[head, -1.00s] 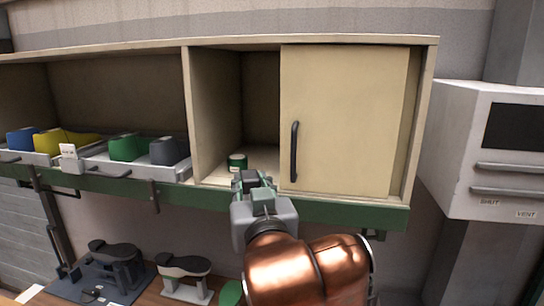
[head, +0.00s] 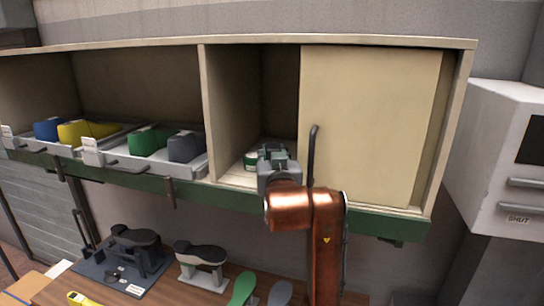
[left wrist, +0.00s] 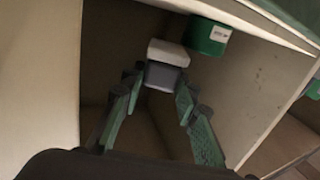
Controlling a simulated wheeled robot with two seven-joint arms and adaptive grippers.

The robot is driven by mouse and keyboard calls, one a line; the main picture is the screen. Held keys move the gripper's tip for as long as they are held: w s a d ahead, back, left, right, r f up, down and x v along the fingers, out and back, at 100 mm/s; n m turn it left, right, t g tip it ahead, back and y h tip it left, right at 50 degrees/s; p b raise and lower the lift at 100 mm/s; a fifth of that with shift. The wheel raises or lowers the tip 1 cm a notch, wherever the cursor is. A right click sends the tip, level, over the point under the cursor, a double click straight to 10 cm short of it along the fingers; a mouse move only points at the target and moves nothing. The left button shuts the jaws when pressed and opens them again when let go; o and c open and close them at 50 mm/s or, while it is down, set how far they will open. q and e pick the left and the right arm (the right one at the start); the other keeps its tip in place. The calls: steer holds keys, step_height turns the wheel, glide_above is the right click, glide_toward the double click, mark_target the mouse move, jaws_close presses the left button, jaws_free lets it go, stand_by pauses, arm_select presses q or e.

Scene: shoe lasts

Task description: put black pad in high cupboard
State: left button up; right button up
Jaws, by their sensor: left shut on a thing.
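The high cupboard (head: 385,43) is a cream wall unit, and its middle compartment stands open beside a sliding door (head: 385,120). My left gripper (head: 271,152) is at this open compartment, just right of a green tin. In the left wrist view its green fingers are shut on a small block, dark grey with a pale top, which I take for the black pad (left wrist: 164,76). The pad is between the fingertips, near the green tin (left wrist: 207,36). In the head view the fingers mostly hide it. I cannot tell whether it touches the shelf. My right gripper is out of view.
The green tin (head: 250,161) stands on the compartment floor. The door's dark handle (head: 312,155) is close to my left arm. Trays with coloured shoe lasts (head: 150,140) fill the left bay. A grey cabinet (head: 500,150) is at the right. Shoe stands (head: 202,262) are on the bench below.

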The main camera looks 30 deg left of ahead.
arm_select(q)
steer(key=shift+w+a, duration=0.4)
steer(key=shift+w, duration=0.1)
steer(key=shift+w+a+f, duration=0.15)
steer(key=shift+w, duration=0.15)
step_height(320, 180, down, 3)
steer(key=shift+s+r+p, duration=0.1)
steer(key=shift+r+p, duration=0.05)
steer(key=shift+p, duration=0.35)
steer(key=shift+f, duration=0.55)
steer(key=o, duration=0.9)
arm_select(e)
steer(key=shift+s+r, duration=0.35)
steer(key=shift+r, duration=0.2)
